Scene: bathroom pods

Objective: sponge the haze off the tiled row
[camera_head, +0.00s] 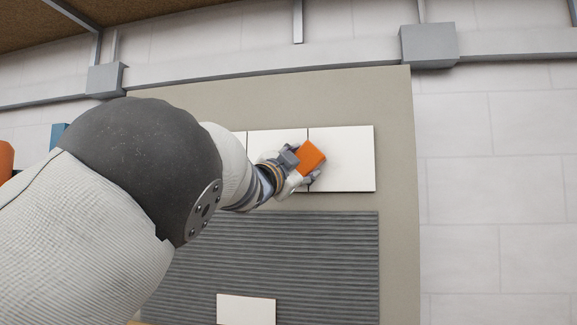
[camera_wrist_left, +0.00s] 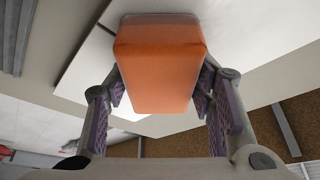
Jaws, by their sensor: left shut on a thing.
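An orange sponge (camera_head: 310,157) is held in my left gripper (camera_head: 293,166), in front of the row of white tiles (camera_head: 350,158) on the wall panel. In the head view it overlaps the seam between two tiles. The left wrist view shows the sponge (camera_wrist_left: 160,65) between both fingers of the left gripper (camera_wrist_left: 160,100), its far end at the white tile surface (camera_wrist_left: 95,75). I cannot tell whether it presses on the tile. The left part of the row is hidden behind my arm. No haze can be made out on the visible tiles. My right gripper is not in view.
Below the row is a grey ridged area (camera_head: 325,260) with a single white tile (camera_head: 246,309) at its lower edge. The beige panel (camera_head: 396,200) surrounds both. Grey brackets (camera_head: 429,45) and a rail run above. The wall at right is bare.

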